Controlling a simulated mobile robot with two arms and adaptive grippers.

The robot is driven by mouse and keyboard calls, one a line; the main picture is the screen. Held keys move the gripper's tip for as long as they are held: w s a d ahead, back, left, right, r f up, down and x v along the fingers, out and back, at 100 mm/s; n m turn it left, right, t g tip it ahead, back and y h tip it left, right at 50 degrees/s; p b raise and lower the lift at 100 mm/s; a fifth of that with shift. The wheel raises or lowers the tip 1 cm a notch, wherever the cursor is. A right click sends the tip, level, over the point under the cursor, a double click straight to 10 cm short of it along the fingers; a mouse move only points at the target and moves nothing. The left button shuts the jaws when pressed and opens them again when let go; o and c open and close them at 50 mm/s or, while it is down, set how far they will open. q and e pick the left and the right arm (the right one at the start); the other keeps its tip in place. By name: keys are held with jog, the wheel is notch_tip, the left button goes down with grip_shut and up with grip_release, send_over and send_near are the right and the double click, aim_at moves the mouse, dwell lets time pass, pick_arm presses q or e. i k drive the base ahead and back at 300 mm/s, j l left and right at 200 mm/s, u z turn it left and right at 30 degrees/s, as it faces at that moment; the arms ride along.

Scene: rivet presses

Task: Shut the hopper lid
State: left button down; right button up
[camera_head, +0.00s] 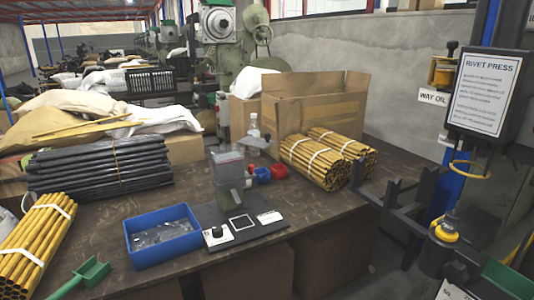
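A small grey bench rivet press (232,196) stands on a dark base plate near the middle of the table. A box-shaped, greyish hopper (227,162) sits on top of it. A light grey flap (252,142), which looks like the hopper lid, sticks out at the hopper's upper right, tilted and not lying over the top. The hinge is too small to make out. Neither of my grippers shows in the head view.
A blue tray (163,243) of small parts stands left of the press. Red and blue cups (270,173), a clear bottle (254,126) and bundled yellow tubes (314,161) are behind and right. A dark bracket (394,196) juts in at right. A green scoop (88,273) lies front left.

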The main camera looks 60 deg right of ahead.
aim_at(249, 141)
jog(key=z, duration=1.7)
